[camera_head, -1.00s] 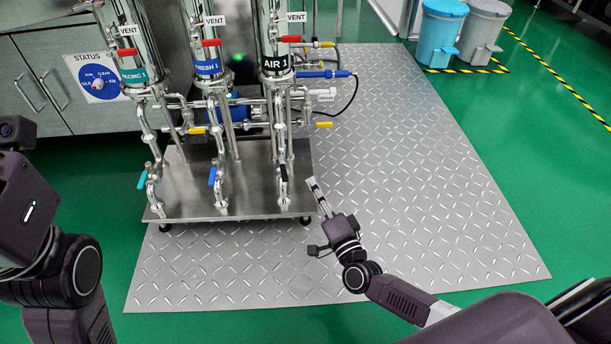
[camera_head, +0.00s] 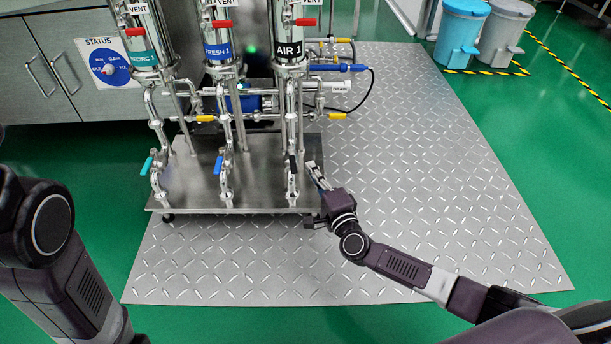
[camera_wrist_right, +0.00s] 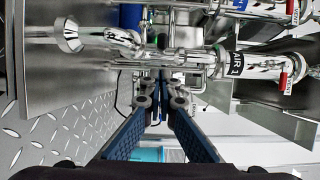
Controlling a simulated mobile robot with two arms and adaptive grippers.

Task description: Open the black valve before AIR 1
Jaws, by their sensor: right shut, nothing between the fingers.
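The black valve handle (camera_head: 293,165) sits low on the pipe under the column labelled AIR 1 (camera_head: 290,48). The handle points roughly upright along the pipe. My right gripper (camera_head: 312,168) is shut and empty, just to the right of the black handle. I cannot tell whether they touch. In the right wrist view the gripper fingers (camera_wrist_right: 159,82) come together near the pipework, and the AIR 1 label (camera_wrist_right: 235,65) shows sideways to their right. The black handle cannot be made out clearly there. My left gripper is out of view; only left arm links show.
A light blue handle (camera_head: 147,166) and a blue handle (camera_head: 218,165) sit on the neighbouring pipes to the left. Yellow handles (camera_head: 205,118) and a blue-handled pipe (camera_head: 340,68) are higher up. The diamond-plate floor (camera_head: 430,170) to the right is clear.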

